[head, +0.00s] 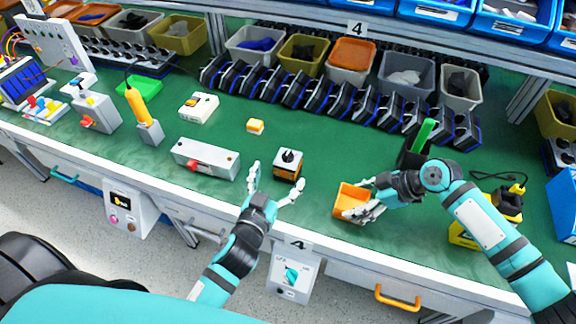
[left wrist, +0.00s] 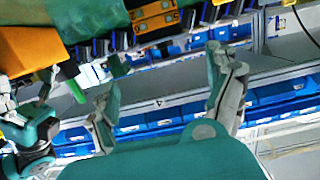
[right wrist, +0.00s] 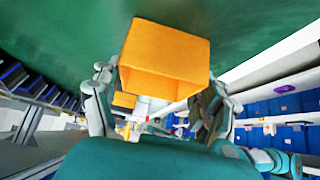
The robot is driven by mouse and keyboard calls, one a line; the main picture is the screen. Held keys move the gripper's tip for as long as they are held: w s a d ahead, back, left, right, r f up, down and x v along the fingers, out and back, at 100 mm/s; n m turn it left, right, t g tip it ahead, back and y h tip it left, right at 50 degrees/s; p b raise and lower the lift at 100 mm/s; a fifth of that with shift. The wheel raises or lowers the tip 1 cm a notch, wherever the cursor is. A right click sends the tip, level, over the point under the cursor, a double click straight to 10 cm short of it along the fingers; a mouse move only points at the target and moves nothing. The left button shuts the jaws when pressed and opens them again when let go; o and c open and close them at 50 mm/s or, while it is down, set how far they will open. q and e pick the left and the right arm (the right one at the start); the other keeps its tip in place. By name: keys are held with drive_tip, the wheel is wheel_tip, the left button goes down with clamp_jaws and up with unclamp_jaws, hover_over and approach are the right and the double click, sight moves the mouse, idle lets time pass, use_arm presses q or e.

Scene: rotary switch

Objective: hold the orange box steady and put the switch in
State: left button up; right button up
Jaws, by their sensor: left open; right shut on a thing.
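The rotary switch (head: 288,166), with an orange body and a pale top with a black knob, stands on the green mat. My left gripper (head: 277,176) is open and empty, its fingers spread just in front of the switch. The switch also shows at the top of the left wrist view (left wrist: 154,18), beyond the fingertips. The orange box (head: 350,203) sits near the table's front edge, right of the switch. My right gripper (head: 371,200) is shut on it from the right. In the right wrist view the box (right wrist: 165,60) is between the fingers, its hollow inside visible.
A small yellow-orange block (head: 255,126) lies behind the switch. A grey box with a red button (head: 205,158) stands to the left. A black holder with a green handle (head: 417,148) is behind my right gripper. Bare green mat lies between switch and orange box.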

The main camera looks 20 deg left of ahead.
sight(285, 159)
use_arm(q)
drive_tip(key=w, duration=0.4)
drive_tip(key=shift+w+f, duration=0.3)
drive_tip(key=shift+f, duration=0.1)
drive_tip(key=w, duration=0.3)
drive_tip(key=w+a, duration=0.1)
drive_tip(key=w, duration=0.1)
drive_tip(key=shift+w+f, duration=0.1)
drive_tip(key=shift+f, duration=0.2)
drive_tip(key=shift+d, duration=0.1)
